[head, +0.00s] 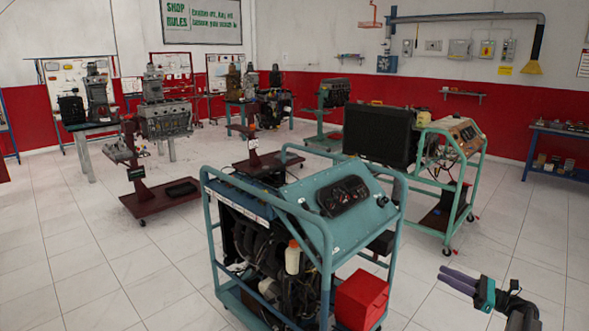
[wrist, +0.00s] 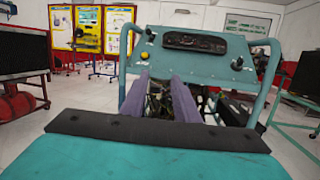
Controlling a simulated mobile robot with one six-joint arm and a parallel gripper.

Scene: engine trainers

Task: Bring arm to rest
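My gripper (head: 442,275) shows at the lower right of the head view, with two purple fingers pointing left and a teal body behind them. In the wrist view my gripper (wrist: 161,80) has its two purple fingers apart, with a gap between them and nothing held. The teal engine trainer (head: 300,235) stands on the floor to the left of my gripper, apart from it in the head view. Its teal frame and panel (wrist: 205,65) fill the middle of the wrist view, beyond the fingers.
A red box (head: 361,300) sits low on the trainer's near right corner. Another trainer with a black radiator (head: 380,134) stands behind it. A blue workbench (head: 560,150) is along the right wall. The tiled floor (head: 535,250) around my gripper looks clear.

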